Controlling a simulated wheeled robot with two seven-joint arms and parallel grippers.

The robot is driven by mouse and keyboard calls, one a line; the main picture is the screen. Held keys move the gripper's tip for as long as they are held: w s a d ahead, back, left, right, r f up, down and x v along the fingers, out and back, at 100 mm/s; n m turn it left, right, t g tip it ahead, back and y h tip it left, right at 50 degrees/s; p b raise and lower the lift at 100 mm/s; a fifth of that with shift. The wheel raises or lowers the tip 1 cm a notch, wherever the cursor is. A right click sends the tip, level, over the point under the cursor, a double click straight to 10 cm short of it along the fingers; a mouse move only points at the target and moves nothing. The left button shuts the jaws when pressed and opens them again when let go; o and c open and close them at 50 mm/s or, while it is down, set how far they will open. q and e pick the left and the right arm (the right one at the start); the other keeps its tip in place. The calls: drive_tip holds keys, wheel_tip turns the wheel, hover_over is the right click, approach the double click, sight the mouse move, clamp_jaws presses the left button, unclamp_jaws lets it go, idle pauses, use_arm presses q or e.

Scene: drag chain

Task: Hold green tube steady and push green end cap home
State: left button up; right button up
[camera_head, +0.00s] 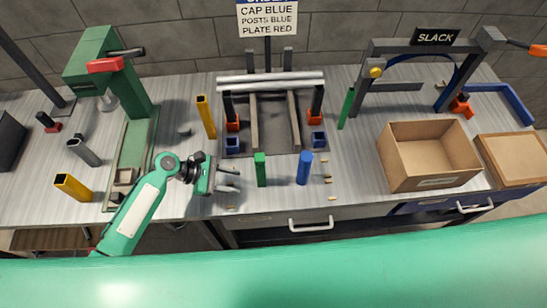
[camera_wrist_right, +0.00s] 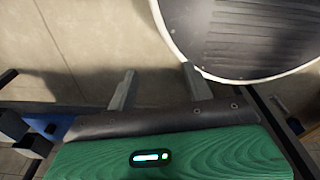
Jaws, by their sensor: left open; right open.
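A short green tube (camera_head: 260,169) stands upright near the front edge of the workbench. Another green tube (camera_head: 346,108) stands farther back, left of the grey arch frame. I cannot make out a green end cap. My left gripper (camera_head: 236,181) is open and empty, just left of the short green tube, its fingers pointing toward it and apart from it. My right gripper (camera_wrist_right: 158,70) is open with nothing between its fingers; it shows only in the right wrist view, away from the bench items.
A blue tube (camera_head: 304,168) stands right of the green one, with small pieces (camera_head: 327,180) beside it. Behind is a frame with silver rollers (camera_head: 270,81). A green press (camera_head: 107,70) stands left; an open cardboard box (camera_head: 430,155) is right. A round dark disc (camera_wrist_right: 240,35) shows near my right gripper.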

sight(258, 178)
use_arm(q)
drive_tip(key=shift+w+a+r+n+h, duration=0.1)
drive_tip(key=shift+w+a+n+h, duration=0.1)
drive_tip(key=shift+w+n, duration=0.35)
drive_tip(key=shift+w+a+r+n+h, duration=0.1)
drive_tip(key=shift+w+a+n, duration=0.05)
drive_tip(key=shift+w+n, duration=0.35)
drive_tip(key=shift+w+d, duration=0.1)
drive_tip(key=b+x, duration=0.4)
drive_tip(key=x, duration=0.1)
drive_tip(key=shift+d+f+b, duration=0.15)
drive_tip(key=shift+f+b, duration=0.2)
drive_tip(key=shift+b, duration=0.05)
drive_tip(key=x, duration=0.2)
drive_tip(key=shift+d+r+p, duration=0.1)
drive_tip(key=shift+d+p, duration=0.2)
drive_tip(key=shift+d, duration=0.2)
drive_tip(key=shift+d+f, duration=0.4)
drive_tip(key=shift+d, duration=0.2)
use_arm(e)
drive_tip(key=s+f, duration=0.3)
drive_tip(key=f, duration=0.2)
drive_tip(key=shift+s+d+f, duration=0.3)
drive_tip(key=shift+d+f, duration=0.05)
use_arm(q)
drive_tip(key=c, duration=0.6)
